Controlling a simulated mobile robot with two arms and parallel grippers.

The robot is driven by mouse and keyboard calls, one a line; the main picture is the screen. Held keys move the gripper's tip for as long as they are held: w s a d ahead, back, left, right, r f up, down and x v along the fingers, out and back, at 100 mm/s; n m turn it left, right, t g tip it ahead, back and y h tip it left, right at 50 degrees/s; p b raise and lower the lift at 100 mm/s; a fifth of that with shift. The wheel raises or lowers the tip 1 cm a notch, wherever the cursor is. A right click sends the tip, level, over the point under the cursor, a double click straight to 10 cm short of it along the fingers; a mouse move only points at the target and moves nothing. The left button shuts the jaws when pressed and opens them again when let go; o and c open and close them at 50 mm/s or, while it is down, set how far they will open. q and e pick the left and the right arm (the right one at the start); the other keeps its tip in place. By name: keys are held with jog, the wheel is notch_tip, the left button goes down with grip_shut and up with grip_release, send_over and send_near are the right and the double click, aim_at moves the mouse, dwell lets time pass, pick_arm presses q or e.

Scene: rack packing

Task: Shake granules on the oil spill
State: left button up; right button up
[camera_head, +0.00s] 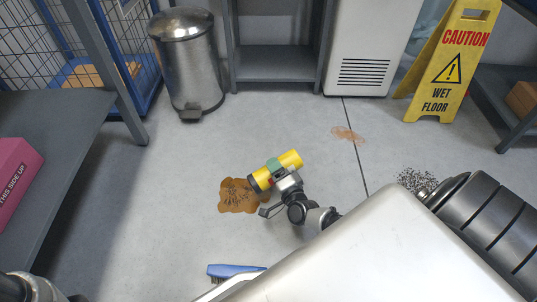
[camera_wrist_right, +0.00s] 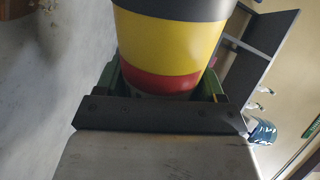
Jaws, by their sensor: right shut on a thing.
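A brown oil spill (camera_head: 238,196) lies on the grey floor, with some dark granules on it. My right gripper (camera_head: 277,170) is shut on a yellow canister (camera_head: 290,160) with a dark end and a red band. The canister is tilted on its side, its dark end toward the right edge of the spill. In the right wrist view the canister (camera_wrist_right: 170,45) fills the space between the green finger pads (camera_wrist_right: 165,85). My left gripper is not in view; only a part of my left arm shows at the lower left.
A paler orange stain (camera_head: 347,134) and a patch of dark specks (camera_head: 417,181) lie on the floor to the right. A yellow wet floor sign (camera_head: 446,65) and a steel bin (camera_head: 188,62) stand behind. A blue brush-like thing (camera_head: 233,270) lies in front. A shelf with a pink box (camera_head: 14,178) is left.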

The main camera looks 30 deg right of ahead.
aim_at(286, 167)
jog(key=shift+s+d, duration=0.5)
jog(key=shift+d, duration=0.25)
jog(key=shift+s+d, duration=0.45)
jog(key=shift+d, duration=0.3)
jog(key=m, duration=0.1)
jog(key=m+b, duration=0.1)
jog(key=m, duration=0.1)
jog(key=shift+d+r, duration=0.15)
jog(key=shift+r, duration=0.15)
jog(key=shift+r+m, duration=0.35)
jog(key=shift+m, duration=0.45)
jog(key=m, duration=0.1)
jog(key=a+r+m, duration=0.1)
jog(key=shift+r+m, duration=0.1)
jog(key=shift+m, duration=0.2)
jog(key=m, duration=0.1)
jog(key=a+r+m, duration=0.1)
jog(key=m, duration=0.1)
jog(key=r+m, duration=0.1)
jog(key=shift+w+a+m+y, duration=0.1)
jog(key=shift+a+m+y, duration=0.15)
jog(key=shift+m+y, duration=0.05)
